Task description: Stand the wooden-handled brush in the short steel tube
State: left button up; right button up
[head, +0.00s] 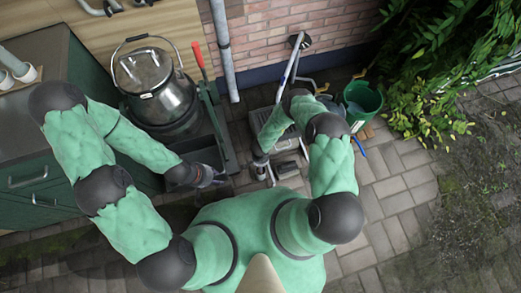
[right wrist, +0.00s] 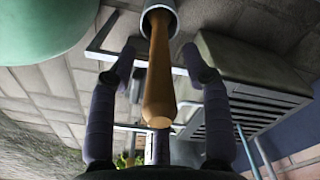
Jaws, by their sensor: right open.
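In the right wrist view, the wooden handle (right wrist: 158,80) of the brush sticks out of the mouth of a grey steel tube (right wrist: 162,12) at the top edge. Its free end points toward the camera; the bristles are not visible. My right gripper (right wrist: 160,58) is open, with one finger on each side of the handle and a visible gap to both.
A green bucket (head: 361,104) stands right of my right arm. A slatted metal rack (right wrist: 245,112) is close to the right finger. Paving at right is clear.

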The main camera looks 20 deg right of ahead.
notch_tip(320, 180, up, 12)
jog(key=shift+f, duration=0.25)
dwell(1.1)
jog(key=s+r+n+y+p, duration=0.2)
jog(key=s+r, duration=0.3)
jog(key=r, duration=0.7)
jog(key=s+a+r+n+y+p, duration=0.1)
jog(key=s+r+n+p, duration=0.3)
jog(key=r, duration=0.8)
jog(key=shift+s+a+r+y+p, duration=0.15)
jog(key=shift+s+y+p, duration=0.35)
jog(key=shift+p, duration=0.2)
